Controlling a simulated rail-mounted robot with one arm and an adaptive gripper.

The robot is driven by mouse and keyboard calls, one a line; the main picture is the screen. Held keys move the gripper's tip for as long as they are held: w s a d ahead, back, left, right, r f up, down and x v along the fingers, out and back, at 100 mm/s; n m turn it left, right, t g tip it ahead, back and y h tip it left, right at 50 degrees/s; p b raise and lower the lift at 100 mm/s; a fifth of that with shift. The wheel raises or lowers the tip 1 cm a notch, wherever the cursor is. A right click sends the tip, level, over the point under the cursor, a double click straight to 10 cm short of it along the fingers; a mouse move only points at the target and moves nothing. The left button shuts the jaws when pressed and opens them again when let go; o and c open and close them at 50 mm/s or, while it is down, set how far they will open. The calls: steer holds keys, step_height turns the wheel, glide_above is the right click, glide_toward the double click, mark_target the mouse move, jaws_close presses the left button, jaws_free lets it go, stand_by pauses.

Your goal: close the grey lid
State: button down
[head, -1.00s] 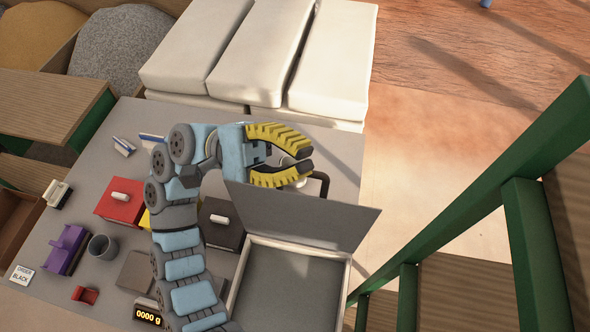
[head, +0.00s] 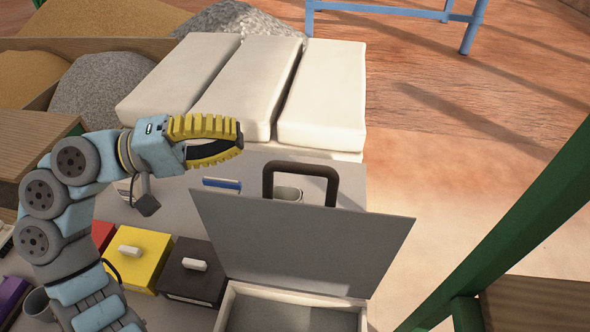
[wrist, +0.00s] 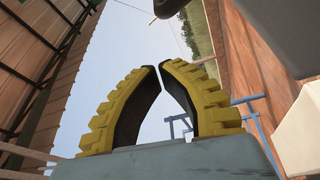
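The grey lid (head: 310,240) stands raised and open, leaning slightly, at the back of a white-rimmed box (head: 235,312) at the bottom of the head view. A dark loop handle (head: 300,168) shows above the lid's top edge. My gripper (head: 239,142), with yellow ribbed fingers, is up and left of the lid, apart from it. In the wrist view my gripper (wrist: 160,67) has its fingertips almost together with nothing between them. The lid is not recognisable in the wrist view. The lower part of the box is cut off by the frame.
Yellow (head: 143,258) and black (head: 194,270) lidded boxes stand left of the open box. White sacks (head: 320,95) lie behind the table. A blue-and-white item (head: 222,184) lies behind the lid. A green rail (head: 500,230) is at right.

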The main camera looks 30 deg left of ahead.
steer(key=w+f+x, duration=0.1)
steer(key=x, duration=0.9)
steer(key=shift+t, duration=0.3)
steer(key=s, duration=0.4)
steer(key=shift+d+f, duration=0.25)
